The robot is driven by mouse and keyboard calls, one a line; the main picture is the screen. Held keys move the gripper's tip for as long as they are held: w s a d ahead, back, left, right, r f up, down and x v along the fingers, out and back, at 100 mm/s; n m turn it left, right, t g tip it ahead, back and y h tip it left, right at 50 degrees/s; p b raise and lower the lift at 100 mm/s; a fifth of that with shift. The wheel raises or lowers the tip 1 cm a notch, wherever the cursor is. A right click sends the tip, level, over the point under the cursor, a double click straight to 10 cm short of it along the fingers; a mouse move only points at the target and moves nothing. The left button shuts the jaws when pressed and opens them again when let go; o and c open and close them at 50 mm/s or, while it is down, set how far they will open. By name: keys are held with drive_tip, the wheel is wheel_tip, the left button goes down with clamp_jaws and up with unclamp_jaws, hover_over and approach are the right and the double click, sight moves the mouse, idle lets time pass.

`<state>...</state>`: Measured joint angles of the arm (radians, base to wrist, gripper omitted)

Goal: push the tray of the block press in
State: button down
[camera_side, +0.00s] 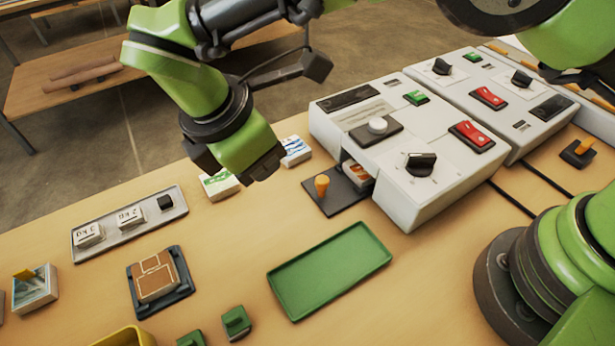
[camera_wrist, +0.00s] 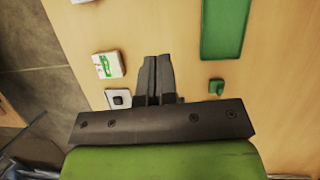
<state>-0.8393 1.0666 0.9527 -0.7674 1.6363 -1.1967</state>
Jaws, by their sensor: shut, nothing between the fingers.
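The block press looks to be the nearer white machine (camera_side: 400,150) in the side view, with a black knob, red rocker and green button on top. Its dark tray (camera_side: 335,198) sticks out of the slot at the left end, with an upright orange peg (camera_side: 321,185) on its outer part. A small printed block (camera_side: 357,173) sits at the slot mouth, partly inside. My gripper (camera_side: 266,166) is above the table, left of the tray and apart from it. In the wrist view my gripper's fingers (camera_wrist: 157,75) are together and empty; the tray is not seen there.
A green shallow tray (camera_side: 330,270) lies in front of the press. Printed white blocks (camera_side: 220,184) (camera_side: 295,150) lie near my gripper. A grey plate (camera_side: 130,222) with labelled blocks is left. A second white machine (camera_side: 510,100) stands behind. Bare table lies left of the dark tray.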

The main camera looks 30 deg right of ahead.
drive_tip(key=n, duration=0.1)
approach(329, 194)
drive_tip(key=a+f, duration=0.1)
drive_tip(key=a, duration=0.1)
drive_tip(key=a+f, duration=0.2)
drive_tip(key=shift+s+a+f, duration=0.1)
drive_tip(key=shift+a+f, duration=0.1)
drive_tip(key=shift+a, duration=0.1)
drive_tip(key=d, duration=0.3)
drive_tip(key=shift+w, duration=0.25)
drive_tip(key=shift+w+d, duration=0.1)
drive_tip(key=shift+d, duration=0.35)
drive_tip(key=shift+d, duration=2.2)
